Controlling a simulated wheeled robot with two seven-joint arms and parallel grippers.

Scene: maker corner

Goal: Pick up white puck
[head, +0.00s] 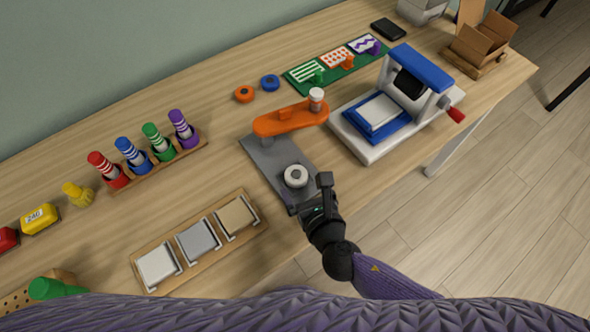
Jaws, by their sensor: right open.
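A white puck (296,176) with a darker centre lies on the grey base plate (262,158) of a press with an orange arm (290,119). My right gripper (310,196) is open, just to the near right of the puck at the plate's near end. Its fingers are apart and nothing shows between them. I cannot tell whether a finger touches the puck. My left gripper is not in view.
A tray with three square blocks (263,227) lies left of the plate. A white and blue machine (366,148) stands to the right. A rack of coloured tubes (206,143) and orange and blue rings (244,94) are farther back. The table's front edge runs close by my right arm.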

